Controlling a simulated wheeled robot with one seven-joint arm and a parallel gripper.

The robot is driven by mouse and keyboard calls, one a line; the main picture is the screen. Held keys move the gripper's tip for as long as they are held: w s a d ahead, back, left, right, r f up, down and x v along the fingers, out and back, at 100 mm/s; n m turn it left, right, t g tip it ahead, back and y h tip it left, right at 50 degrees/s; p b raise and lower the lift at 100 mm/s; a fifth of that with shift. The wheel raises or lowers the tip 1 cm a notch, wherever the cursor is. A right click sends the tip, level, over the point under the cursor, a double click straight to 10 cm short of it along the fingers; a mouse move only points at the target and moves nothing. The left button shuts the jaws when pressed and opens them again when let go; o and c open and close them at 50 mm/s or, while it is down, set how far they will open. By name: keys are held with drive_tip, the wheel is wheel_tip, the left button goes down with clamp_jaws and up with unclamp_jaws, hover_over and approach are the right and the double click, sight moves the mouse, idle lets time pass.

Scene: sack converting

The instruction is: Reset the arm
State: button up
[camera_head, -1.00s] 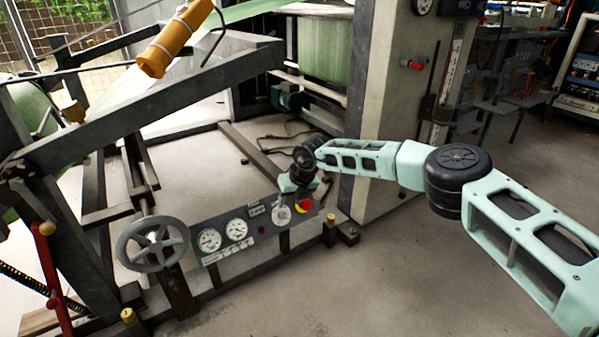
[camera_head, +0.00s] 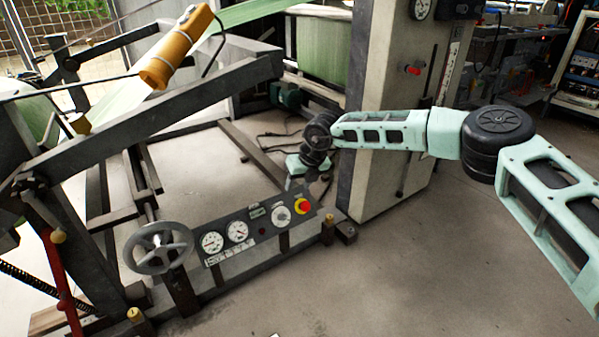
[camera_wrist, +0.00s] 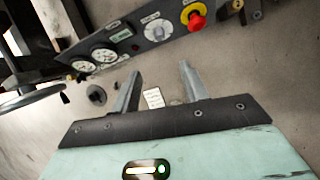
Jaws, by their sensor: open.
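My arm stretches in from the right in the head view, with its wrist bent down beyond the control panel (camera_head: 262,222). My gripper (camera_wrist: 160,82) shows in the wrist view with its two grey fingers apart and nothing held between them. The panel carries two white gauges, a dial (camera_head: 281,216) and a red button (camera_head: 301,206) on a yellow base. The panel also shows across the top of the wrist view (camera_wrist: 130,35), apart from the fingers.
A grey handwheel (camera_head: 160,247) stands left of the panel. Dark frame beams and an orange cylindrical part (camera_head: 175,50) fill the left. The floor (camera_head: 420,270) at front right is clear.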

drive_tip(key=s+a+r+n+t+y, duration=0.2)
drive_tip(key=s+a+r+n, duration=0.3)
drive_tip(key=a+r+n, duration=0.3)
drive_tip(key=s+a+r+n+t+y, duration=0.25)
drive_tip(key=s+a+r+n, duration=0.35)
drive_tip(key=r+n, duration=0.3)
drive_tip(key=s+r+n+g+y, duration=0.1)
drive_tip(key=s+r+n+g, duration=0.2)
drive_tip(key=s+n, duration=0.8)
drive_tip(key=s+d+f+n+g+h+p, duration=0.1)
drive_tip(key=s+d+n+g+h, duration=0.65)
drive_tip(key=s+d, duration=1.95)
wheel_tip(320, 180, up, 34)
drive_tip(key=w+d+n+t+p, duration=0.1)
drive_tip(key=w+n+t+p, duration=0.1)
drive_tip(key=p, duration=3.3)
drive_tip(key=shift+w+n+t+h, duration=0.15)
drive_tip(key=shift+n+t+h, duration=0.15)
drive_tip(key=shift+n+t, duration=0.3)
